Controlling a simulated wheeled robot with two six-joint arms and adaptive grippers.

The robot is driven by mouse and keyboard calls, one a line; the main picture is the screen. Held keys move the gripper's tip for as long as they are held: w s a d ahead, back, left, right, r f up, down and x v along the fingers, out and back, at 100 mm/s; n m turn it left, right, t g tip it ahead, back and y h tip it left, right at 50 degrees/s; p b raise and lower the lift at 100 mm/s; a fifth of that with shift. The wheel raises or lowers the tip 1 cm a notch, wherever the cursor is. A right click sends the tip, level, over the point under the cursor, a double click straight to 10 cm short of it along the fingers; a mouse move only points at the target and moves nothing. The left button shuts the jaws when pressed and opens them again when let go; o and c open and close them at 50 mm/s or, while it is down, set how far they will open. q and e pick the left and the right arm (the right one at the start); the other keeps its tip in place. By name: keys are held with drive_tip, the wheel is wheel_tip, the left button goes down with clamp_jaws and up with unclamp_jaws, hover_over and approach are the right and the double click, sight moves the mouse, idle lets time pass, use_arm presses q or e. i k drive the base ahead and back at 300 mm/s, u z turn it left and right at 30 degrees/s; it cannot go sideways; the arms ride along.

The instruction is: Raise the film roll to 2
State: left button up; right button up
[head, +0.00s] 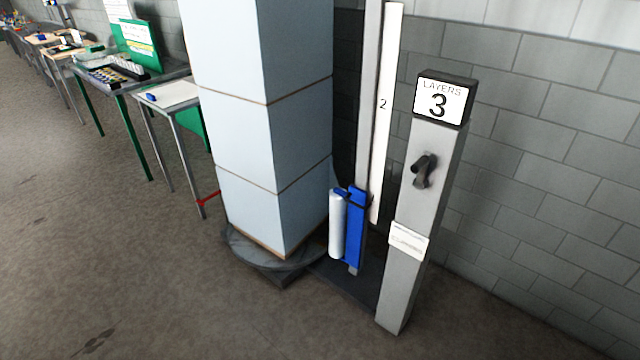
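The film roll (337,226) is a pale upright cylinder held beside a blue carriage (355,229) low on a grey mast (370,100). A white scale strip (386,130) stands just right of the mast and bears the mark 2 (382,104). The roll and carriage sit well below that mark, near the strip's lower end. Neither of my grippers shows in the head view.
A stack of pale blue boxes (265,130) stands on a dark round turntable (240,245) left of the mast. A grey post (410,270) with a LAYERS 3 sign (440,100) and a dark handle (424,170) stands at right. The front floor is clear.

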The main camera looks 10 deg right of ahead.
sight(357, 197)
drive_tip(key=u, duration=0.35)
drive_tip(key=i, duration=1.3)
drive_tip(key=z, duration=0.1)
